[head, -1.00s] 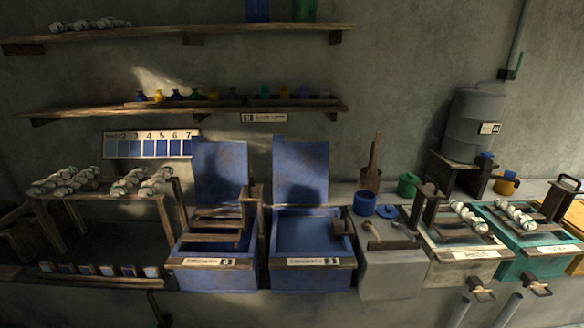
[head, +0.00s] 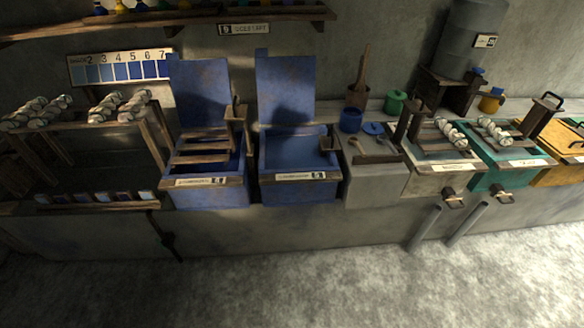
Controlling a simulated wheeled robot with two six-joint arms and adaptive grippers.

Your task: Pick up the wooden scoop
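A small wooden tool that looks like the wooden scoop (head: 357,146) lies on top of the grey block (head: 376,184), right of the blue vats. It is small in view, so its exact shape is hard to tell. Another small wooden piece lies just to its right. A blue pot (head: 350,120) and a flat blue lid (head: 373,128) are behind it. Neither of my grippers is in view.
Two open blue vats (head: 300,190) stand left of the block. A tall wooden paddle (head: 361,75) stands behind it. A white-fronted box (head: 437,182) and a teal box (head: 507,175) stand to the right. The floor in front is clear, except for two pipes by the ledge.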

